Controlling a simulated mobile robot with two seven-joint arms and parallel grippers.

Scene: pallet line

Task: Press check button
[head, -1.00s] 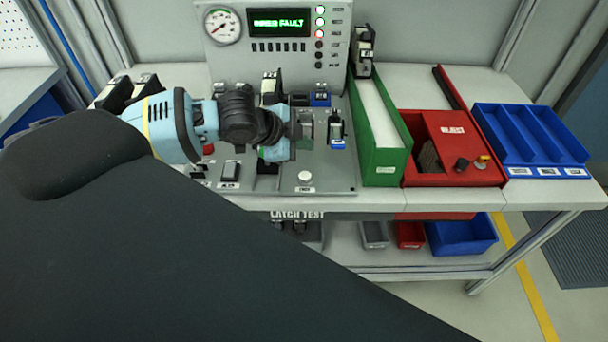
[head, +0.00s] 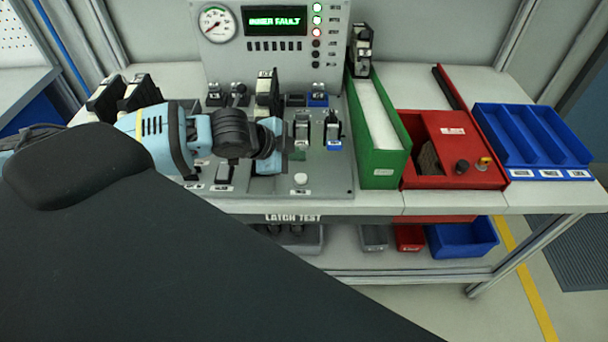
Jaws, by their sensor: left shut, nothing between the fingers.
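A round white button (head: 301,179) sits at the front of the grey latch test panel (head: 330,184), with a small label below it too small to read. My left gripper (head: 284,146) is shut and empty over the middle of the panel, behind and slightly left of the white button and apart from it. My left wrist hides part of the panel's controls. The display (head: 276,21) on the upright back plate shows green text ending in "FAULT". My right gripper is not in view.
Upright latch levers (head: 332,128) stand right of my left gripper, and a tall black one (head: 264,88) stands behind it. A green bin (head: 378,168), a red box (head: 450,178) and a blue tray (head: 540,150) fill the bench to the right.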

